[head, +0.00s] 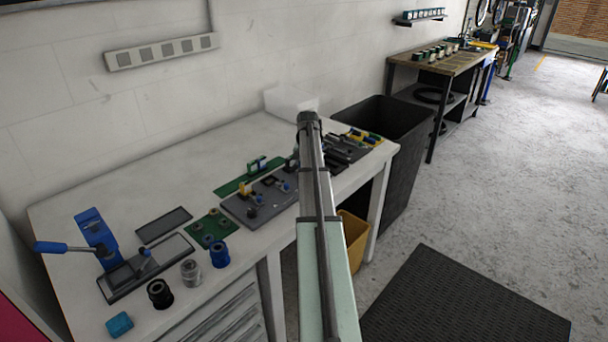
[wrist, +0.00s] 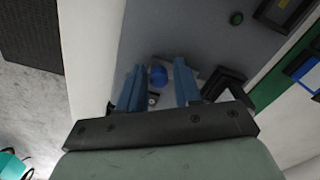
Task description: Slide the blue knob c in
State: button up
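In the wrist view, a round blue knob (wrist: 158,75) sits on a grey panel (wrist: 200,30). I take it for knob c, though no letter is readable. My gripper (wrist: 159,66) has its two blue fingers apart, one on each side of the knob, with a visible gap to it. A small dark part with a light spot shows just below the knob, between the fingers. In the head view, my arm hides the gripper. A grey panel (head: 233,211) lies left of the arm, with a small blue knob (head: 286,187) near its right end.
In the wrist view, a dark bracket (wrist: 226,82) stands close to the right finger, and a green button (wrist: 236,18) lies farther off. In the head view, a blue-handled lever press (head: 97,236) and several small parts stand on the white bench (head: 110,195).

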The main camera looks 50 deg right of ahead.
jog(key=shift+s+f, duration=0.1)
jog(key=shift+f, duration=0.1)
grip_shut()
jog(key=shift+w+a, duration=0.1)
jog(key=shift+w, duration=0.9)
jog(key=shift+o, duration=1.9)
grip_release()
jog(key=shift+r, duration=2.3)
jog(key=s+r, duration=0.3)
jog(key=s, duration=0.3)
jog(key=shift+s, duration=0.1)
